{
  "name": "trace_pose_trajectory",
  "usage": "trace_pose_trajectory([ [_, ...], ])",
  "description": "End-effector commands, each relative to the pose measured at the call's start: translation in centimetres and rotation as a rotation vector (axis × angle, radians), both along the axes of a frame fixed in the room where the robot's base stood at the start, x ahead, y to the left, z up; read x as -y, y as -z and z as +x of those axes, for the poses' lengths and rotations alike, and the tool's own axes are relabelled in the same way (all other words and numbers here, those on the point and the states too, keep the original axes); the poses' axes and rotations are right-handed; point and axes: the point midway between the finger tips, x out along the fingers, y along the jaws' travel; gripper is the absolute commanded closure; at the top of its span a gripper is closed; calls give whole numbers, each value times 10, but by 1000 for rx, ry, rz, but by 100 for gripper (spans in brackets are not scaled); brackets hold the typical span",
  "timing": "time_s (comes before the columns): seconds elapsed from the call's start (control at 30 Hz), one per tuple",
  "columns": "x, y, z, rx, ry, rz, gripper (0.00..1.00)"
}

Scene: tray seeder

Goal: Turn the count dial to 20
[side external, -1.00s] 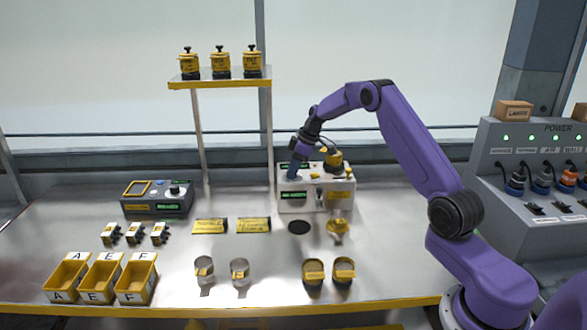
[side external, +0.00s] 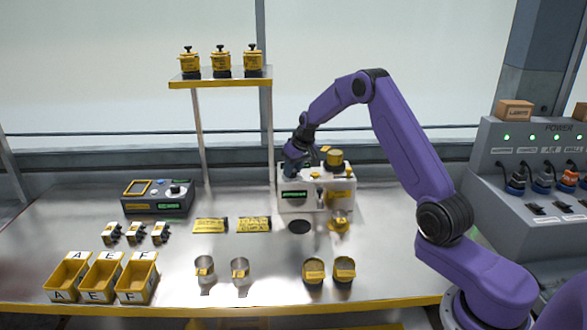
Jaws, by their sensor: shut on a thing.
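The seeder (side external: 288,206), a white box with a small green-lit display (side external: 294,194), stands at the back middle of the table. A yellow canister (side external: 335,158) sits on its top right. My gripper (side external: 293,170) points down at the top left of the seeder and is shut. The count dial is hidden behind my gripper and wrist, so its setting cannot be seen. The display digits are too small to read.
A grey console (side external: 157,197) with a knob stands at the left. A shelf (side external: 219,80) with yellow canisters rises behind. Yellow bins (side external: 70,283), cups (side external: 205,270) and labelled packets (side external: 210,226) stand in front. A grey power panel (side external: 535,200) is at the right.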

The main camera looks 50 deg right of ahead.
Motion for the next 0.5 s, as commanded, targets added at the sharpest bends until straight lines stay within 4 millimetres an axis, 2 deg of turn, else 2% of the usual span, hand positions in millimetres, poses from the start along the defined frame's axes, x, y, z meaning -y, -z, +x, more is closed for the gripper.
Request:
trace_pose_trajectory([
  [0.5,0,0,0,-3,97,2,97],
])
